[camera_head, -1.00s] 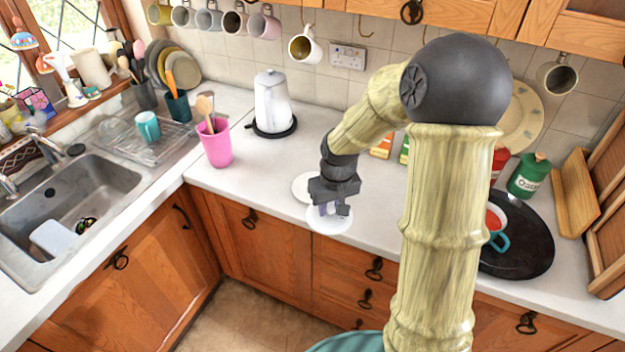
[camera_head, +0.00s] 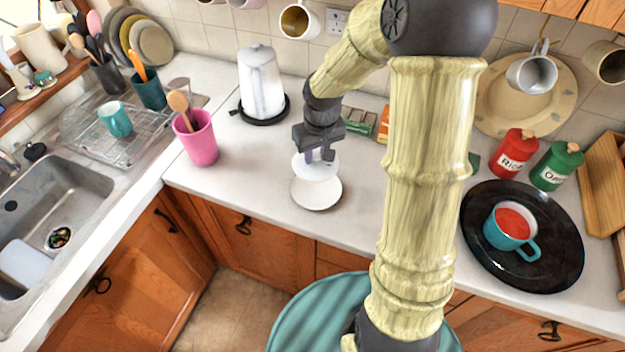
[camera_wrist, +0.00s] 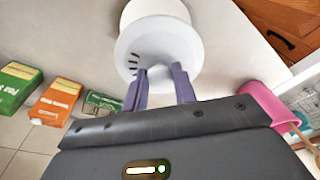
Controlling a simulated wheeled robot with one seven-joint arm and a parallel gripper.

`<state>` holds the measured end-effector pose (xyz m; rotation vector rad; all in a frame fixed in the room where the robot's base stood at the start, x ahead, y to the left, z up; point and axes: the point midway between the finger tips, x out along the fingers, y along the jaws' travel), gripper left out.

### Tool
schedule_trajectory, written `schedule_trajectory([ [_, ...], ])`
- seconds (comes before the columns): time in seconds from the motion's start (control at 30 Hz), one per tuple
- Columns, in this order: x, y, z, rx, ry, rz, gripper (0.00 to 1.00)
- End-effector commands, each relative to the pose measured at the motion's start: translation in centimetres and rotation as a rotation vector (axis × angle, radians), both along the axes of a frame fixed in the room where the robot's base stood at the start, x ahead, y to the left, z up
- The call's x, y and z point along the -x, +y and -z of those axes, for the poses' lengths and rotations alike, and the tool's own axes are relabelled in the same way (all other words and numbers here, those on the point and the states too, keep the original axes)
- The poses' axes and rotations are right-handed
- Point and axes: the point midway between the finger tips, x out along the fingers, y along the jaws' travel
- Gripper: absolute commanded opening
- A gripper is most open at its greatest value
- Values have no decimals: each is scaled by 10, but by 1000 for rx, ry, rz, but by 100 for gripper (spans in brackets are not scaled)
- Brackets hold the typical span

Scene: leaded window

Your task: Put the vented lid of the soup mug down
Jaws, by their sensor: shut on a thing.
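My gripper (camera_head: 318,156) is shut on the vented lid (camera_head: 305,172), a pale, see-through disc. In the wrist view, the purple fingers (camera_wrist: 161,80) pinch the lid (camera_wrist: 185,45), and its dark vent slots show at the left. The lid overlaps the far part of a round white plate (camera_head: 316,196) on the counter; the plate also shows behind it in the wrist view (camera_wrist: 150,9). The gap between lid and plate is hard to judge. The teal soup mug (camera_head: 497,238), with red soup, stands uncovered on a round black tray (camera_head: 560,265) at right.
A pink utensil pot (camera_head: 197,140) and white kettle (camera_head: 262,85) stand left of my gripper. Small green and orange boxes (camera_head: 359,121) lie behind it. Red (camera_head: 514,152) and green (camera_head: 556,166) canisters stand behind the tray. Bare counter (camera_head: 255,170) lies left of the plate.

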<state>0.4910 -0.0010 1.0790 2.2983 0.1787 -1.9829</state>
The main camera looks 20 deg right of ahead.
Motion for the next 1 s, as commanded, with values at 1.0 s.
schedule_trajectory([
  [1.0, 0, 3, 63, 0, 0, -7, 5],
])
